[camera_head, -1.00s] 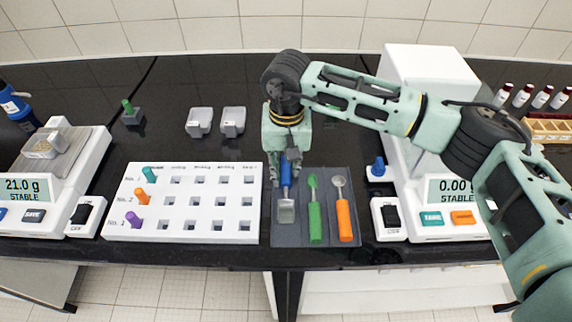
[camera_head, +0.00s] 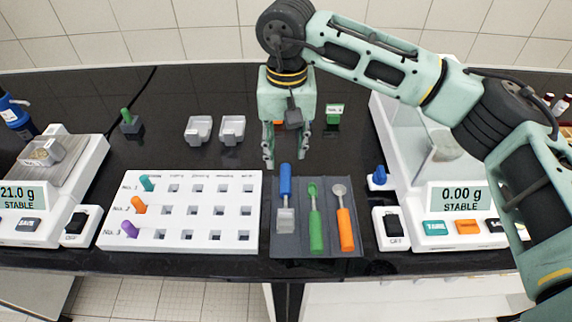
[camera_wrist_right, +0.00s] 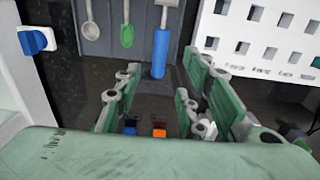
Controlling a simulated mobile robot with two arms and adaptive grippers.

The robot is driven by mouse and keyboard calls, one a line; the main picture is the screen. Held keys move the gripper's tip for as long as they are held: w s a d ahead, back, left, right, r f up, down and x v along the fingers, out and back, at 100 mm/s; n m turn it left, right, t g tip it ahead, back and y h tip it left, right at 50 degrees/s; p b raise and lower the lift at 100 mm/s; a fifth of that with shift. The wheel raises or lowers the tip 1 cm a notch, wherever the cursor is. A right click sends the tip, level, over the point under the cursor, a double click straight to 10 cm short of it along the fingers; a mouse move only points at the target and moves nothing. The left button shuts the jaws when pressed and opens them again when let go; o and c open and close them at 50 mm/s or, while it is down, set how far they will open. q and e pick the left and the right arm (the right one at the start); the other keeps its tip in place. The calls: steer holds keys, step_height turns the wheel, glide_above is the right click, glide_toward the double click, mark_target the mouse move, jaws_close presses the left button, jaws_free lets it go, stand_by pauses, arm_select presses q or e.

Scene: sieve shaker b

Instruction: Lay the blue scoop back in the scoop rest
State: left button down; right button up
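The blue scoop (camera_head: 286,190) lies in the leftmost place of the dark grey scoop rest (camera_head: 325,245), its blue handle toward the back and its metal pan toward the front. My right gripper (camera_head: 287,160) is open and empty, raised behind the handle end and apart from it. In the right wrist view, the blue handle (camera_wrist_right: 160,52) shows beyond the open fingers (camera_wrist_right: 165,95), with nothing between them. My left gripper is not in view.
A green scoop (camera_head: 316,225) and an orange-handled scoop (camera_head: 345,225) lie beside it in the rest. A white peg board (camera_head: 190,238) stands to the left. Balances stand at left (camera_head: 75,185) and right (camera_head: 455,195). Two grey pans (camera_head: 198,130) (camera_head: 231,130) sit behind the board.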

steer(key=shift+r, duration=1.45)
